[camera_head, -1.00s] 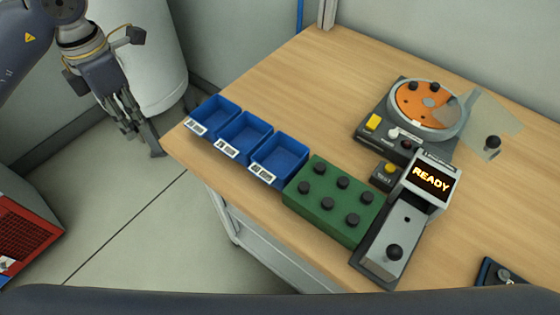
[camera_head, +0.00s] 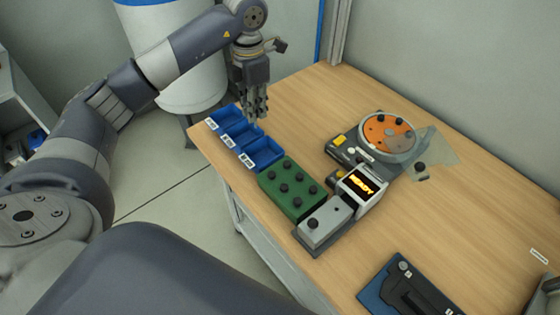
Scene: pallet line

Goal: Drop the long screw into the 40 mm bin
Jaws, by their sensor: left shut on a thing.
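My left gripper (camera_head: 255,117) points down behind and above the row of blue bins. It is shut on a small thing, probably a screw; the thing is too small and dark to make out. Three blue bins stand along the table's left edge: a far bin (camera_head: 217,115), a middle bin (camera_head: 234,138) and a near bin (camera_head: 268,153). Each has a white label, too small to read, so I cannot tell which is the 40 mm bin. The fingertips appear near the far and middle bins. My right gripper is not in view.
A green block (camera_head: 293,189) with several black-headed screws adjoins the near bin. Beside it stands a grey device with a lit display (camera_head: 362,186). A round orange dial unit (camera_head: 388,133) is behind. A dark blue case (camera_head: 405,290) lies at the front.

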